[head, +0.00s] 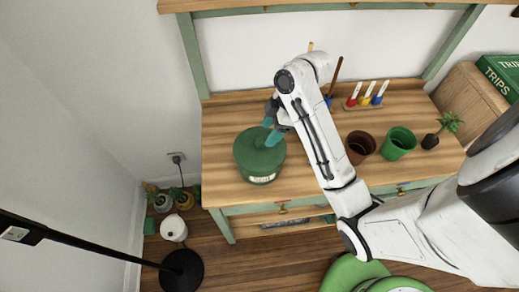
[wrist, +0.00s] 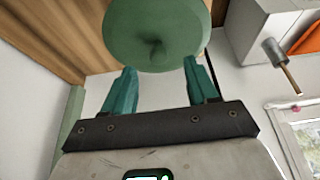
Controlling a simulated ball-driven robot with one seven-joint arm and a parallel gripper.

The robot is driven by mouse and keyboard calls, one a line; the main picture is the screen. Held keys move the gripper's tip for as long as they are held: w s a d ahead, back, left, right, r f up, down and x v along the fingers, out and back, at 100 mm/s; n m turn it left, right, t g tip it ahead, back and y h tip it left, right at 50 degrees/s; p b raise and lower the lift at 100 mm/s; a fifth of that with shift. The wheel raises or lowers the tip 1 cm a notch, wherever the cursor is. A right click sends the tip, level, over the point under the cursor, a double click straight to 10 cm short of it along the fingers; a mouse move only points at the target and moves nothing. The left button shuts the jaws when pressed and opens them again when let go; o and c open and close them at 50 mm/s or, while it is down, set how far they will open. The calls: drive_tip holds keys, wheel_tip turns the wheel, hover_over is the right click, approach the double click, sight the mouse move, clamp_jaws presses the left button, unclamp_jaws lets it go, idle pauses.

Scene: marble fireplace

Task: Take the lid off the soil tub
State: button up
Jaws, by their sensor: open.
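The green soil tub (head: 262,179) stands on the left part of the wooden bench, with a pale label on its front. Its round green lid (head: 250,152) sits on top. In the wrist view the lid (wrist: 180,20) shows as a disc with a small knob (wrist: 156,52) in its middle. My gripper (head: 270,131) is at the far right part of the lid in the head view, its teal fingers apart. In the wrist view my gripper (wrist: 159,74) is open and empty, with the knob ahead, roughly between the fingertips. I cannot tell whether the fingers touch the lid.
On the bench (head: 225,115), a brown pot (head: 360,147), a green pot (head: 398,142) and a small plant (head: 432,140) stand to the right. Colored-handled tools (head: 367,97) stand at the back. A black lamp stand (head: 182,270) is on the floor at left.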

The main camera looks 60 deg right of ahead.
sight(260, 141)
drive_tip(key=shift+b+x, duration=1.35)
drive_tip(key=shift+x, duration=0.45)
drive_tip(key=shift+w+a+f, duration=0.25)
drive_tip(key=shift+w+f, duration=0.25)
drive_tip(key=shift+f, duration=0.15)
clamp_jaws()
